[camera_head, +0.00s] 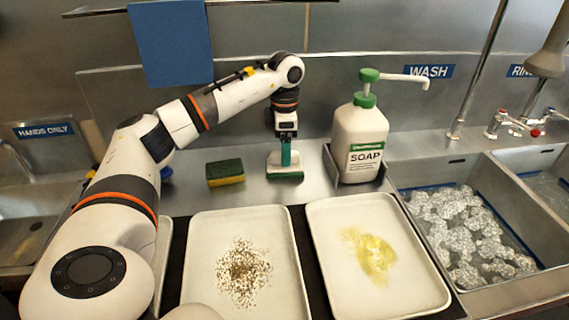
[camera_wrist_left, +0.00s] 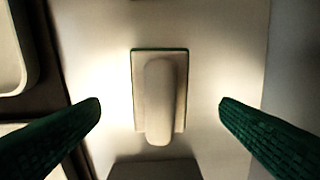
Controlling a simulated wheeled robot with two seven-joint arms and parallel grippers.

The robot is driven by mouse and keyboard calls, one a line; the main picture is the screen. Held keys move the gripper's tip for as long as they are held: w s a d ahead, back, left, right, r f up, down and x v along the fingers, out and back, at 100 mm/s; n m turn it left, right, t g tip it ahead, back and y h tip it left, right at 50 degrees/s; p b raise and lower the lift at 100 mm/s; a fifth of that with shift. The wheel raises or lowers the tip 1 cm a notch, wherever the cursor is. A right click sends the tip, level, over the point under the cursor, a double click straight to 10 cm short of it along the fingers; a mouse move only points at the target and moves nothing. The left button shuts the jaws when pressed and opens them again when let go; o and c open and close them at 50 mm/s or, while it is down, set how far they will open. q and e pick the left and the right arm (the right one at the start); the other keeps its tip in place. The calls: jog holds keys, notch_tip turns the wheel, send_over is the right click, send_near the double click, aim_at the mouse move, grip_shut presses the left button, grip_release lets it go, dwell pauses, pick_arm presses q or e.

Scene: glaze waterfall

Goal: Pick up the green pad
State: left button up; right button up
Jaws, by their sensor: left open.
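The green pad (camera_head: 285,175) lies flat on the steel counter behind the trays. It has a thin green base, a pale backing and a raised white handle. In the left wrist view the pad (camera_wrist_left: 158,95) is near the middle, its long side upright in the picture, with green at its edge. My left gripper (camera_head: 287,156) points down right above it. In the wrist view its two green fingertips (camera_wrist_left: 160,104) are wide apart, one on each side of the pad, with clear gaps and no contact. My right gripper is not in view.
A yellow and green sponge (camera_head: 225,173) lies left of the pad. A soap bottle (camera_head: 360,140) stands to the right. Two white trays, one with dark crumbs (camera_head: 200,235) and one with a yellow smear (camera_head: 325,215), lie in front. A sink (camera_head: 535,255) is at right.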

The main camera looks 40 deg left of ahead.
pick_arm(q)
jog(key=shift+f+p, duration=0.4)
jog(key=shift+f, duration=2.35)
jog(key=c, duration=1.1)
